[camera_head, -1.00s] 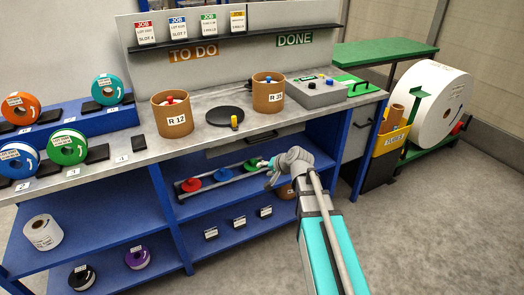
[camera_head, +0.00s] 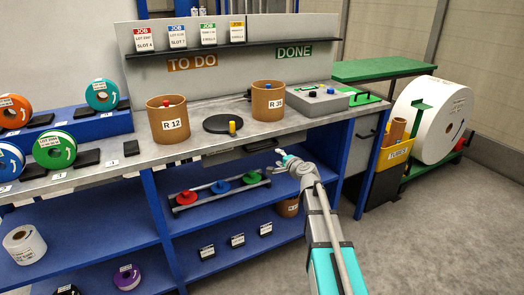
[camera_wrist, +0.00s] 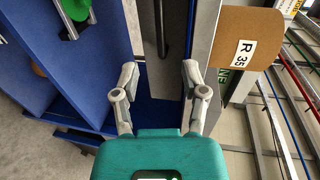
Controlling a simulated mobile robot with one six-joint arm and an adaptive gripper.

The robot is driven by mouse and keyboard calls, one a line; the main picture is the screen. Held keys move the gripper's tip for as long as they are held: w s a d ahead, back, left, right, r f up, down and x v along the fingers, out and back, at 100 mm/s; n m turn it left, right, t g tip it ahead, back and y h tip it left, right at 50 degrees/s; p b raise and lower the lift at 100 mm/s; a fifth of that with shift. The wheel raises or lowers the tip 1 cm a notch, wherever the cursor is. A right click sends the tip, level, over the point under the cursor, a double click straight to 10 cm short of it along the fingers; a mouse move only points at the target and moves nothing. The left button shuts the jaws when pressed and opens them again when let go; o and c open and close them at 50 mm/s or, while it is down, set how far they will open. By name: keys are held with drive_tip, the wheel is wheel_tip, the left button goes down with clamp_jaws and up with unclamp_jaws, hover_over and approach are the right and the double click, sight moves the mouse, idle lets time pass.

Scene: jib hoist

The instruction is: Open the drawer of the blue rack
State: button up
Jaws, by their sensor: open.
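The blue rack (camera_head: 156,215) stands under the grey worktop. Its drawer (camera_head: 222,158) is a grey front just below the worktop edge, with a dark bar handle; it appears shut. In the wrist view the grey drawer front (camera_wrist: 147,35) and the dark handle (camera_wrist: 160,25) show beyond the fingers, the handle running along the gap between them. My gripper (camera_head: 279,158) is open and empty, in front of the drawer's right part and close to its height. The wrist view shows both fingers (camera_wrist: 159,72) spread apart, with no contact on the handle visible. My arm hides part of the rack's right side.
The shelf below holds a rail with red, blue and green spools (camera_head: 221,187). Cardboard tubs R 12 (camera_head: 167,137) and R 35 (camera_head: 267,108) stand on the worktop (camera_head: 300,125). The floor at front right is clear.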

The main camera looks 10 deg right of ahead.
sight(264, 148)
drive_tip(key=shift+w, duration=0.1)
drive_tip(key=b+x, duration=0.2)
drive_tip(key=x, duration=1.1)
drive_tip(key=shift+w+a+f+b, duration=0.1)
drive_tip(key=shift+w+a+b, duration=0.1)
drive_tip(key=shift+w+b, duration=0.2)
drive_tip(key=shift+s, duration=0.1)
